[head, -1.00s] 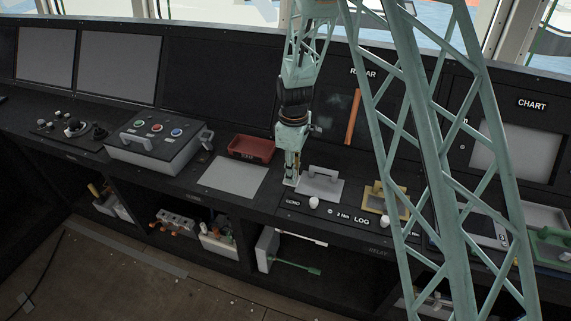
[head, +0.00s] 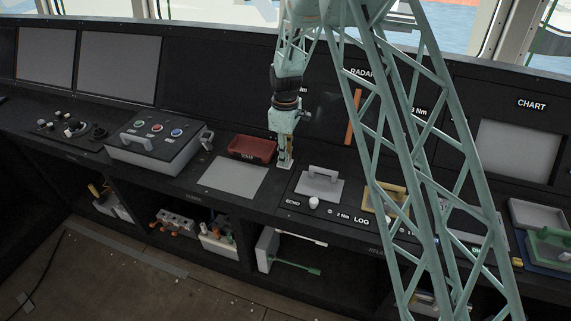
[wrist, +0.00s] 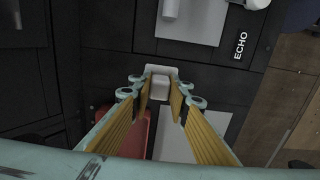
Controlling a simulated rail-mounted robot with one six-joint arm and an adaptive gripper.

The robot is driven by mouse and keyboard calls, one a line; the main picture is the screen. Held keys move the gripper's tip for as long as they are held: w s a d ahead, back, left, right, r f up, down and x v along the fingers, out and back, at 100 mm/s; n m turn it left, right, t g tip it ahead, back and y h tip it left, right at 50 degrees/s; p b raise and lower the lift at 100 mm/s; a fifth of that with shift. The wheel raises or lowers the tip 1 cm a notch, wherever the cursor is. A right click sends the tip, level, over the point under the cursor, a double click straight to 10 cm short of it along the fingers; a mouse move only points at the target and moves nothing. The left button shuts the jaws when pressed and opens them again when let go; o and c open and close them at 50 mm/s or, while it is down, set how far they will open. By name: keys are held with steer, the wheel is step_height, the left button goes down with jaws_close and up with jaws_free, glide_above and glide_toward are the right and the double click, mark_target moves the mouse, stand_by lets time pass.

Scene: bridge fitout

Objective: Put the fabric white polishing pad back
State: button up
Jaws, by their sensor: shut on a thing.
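My gripper (head: 284,158) is shut on a small white block-like thing (wrist: 160,86), seemingly the white polishing pad. The white thing also shows at the fingertips in the head view (head: 285,165). Its fabric surface cannot be made out. The gripper points down over the dark console between a red tray (head: 252,148) and a grey plate with a handle (head: 320,184). In the wrist view the red tray (wrist: 136,136) lies partly behind the fingers. I cannot tell whether the pad touches the console.
A flat pale grey panel (head: 234,177) lies in front of the red tray. A box with coloured buttons (head: 157,142) stands to the left. Shelves below hold several items.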

steer(key=shift+f, duration=1.75)
steer(key=shift+f, duration=0.15)
steer(key=o, duration=1)
step_height(320, 180, up, 11)
steer(key=shift+r, duration=0.65)
steer(key=shift+r, duration=0.1)
